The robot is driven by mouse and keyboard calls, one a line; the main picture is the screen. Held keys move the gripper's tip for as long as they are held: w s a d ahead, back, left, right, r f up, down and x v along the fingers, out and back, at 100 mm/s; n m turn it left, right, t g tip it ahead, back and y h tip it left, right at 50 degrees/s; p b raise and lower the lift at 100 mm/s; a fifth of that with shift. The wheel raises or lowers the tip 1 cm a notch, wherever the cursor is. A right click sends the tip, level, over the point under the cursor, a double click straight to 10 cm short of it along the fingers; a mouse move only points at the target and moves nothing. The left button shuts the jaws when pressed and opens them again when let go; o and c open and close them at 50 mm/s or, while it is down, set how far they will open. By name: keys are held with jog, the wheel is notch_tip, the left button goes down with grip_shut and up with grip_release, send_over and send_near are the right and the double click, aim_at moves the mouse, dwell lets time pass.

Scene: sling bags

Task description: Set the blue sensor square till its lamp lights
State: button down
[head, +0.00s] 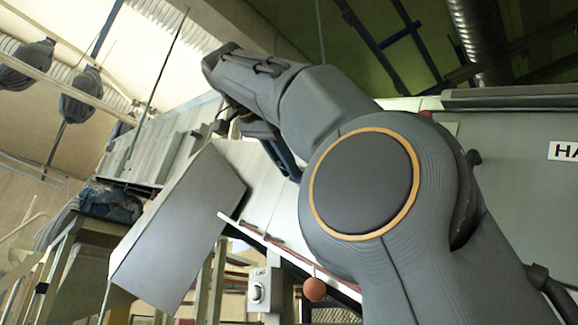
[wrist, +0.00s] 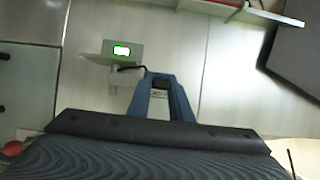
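My gripper (wrist: 160,77) has two blue fingers reaching up the middle of the wrist view. Their tips are close together at a small dark piece, and a short black cable runs left from there. I cannot tell whether the fingers grip this piece. Left of the tips is a grey bracket (wrist: 92,59) with a small bright white lamp or display (wrist: 122,50) edged in green. No separate blue sensor can be made out apart from the fingers. In the head view my gripper (head: 292,172) is partly hidden behind my own arm, by a pale panel.
Pale metal panels (wrist: 230,85) fill the wall ahead. A ledge (wrist: 240,11) and a dark box (wrist: 292,50) are at the upper right of the wrist view. A large grey box (head: 178,232) stands left of my arm. Dark bags (head: 80,95) hang at the upper left.

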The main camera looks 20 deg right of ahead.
jog(key=c, duration=1.6)
grip_release()
jog(key=shift+a, duration=0.1)
jog(key=shift+s+a+r, duration=0.15)
jog(key=shift+a, duration=0.05)
jog(key=s+a, duration=0.2)
jog(key=a, duration=0.1)
jog(key=s+a, duration=0.3)
jog(key=s+a+b, duration=0.1)
jog(key=s+a, duration=0.1)
jog(key=a, duration=0.2)
jog(key=shift+s, duration=0.25)
jog(key=shift+d, duration=0.1)
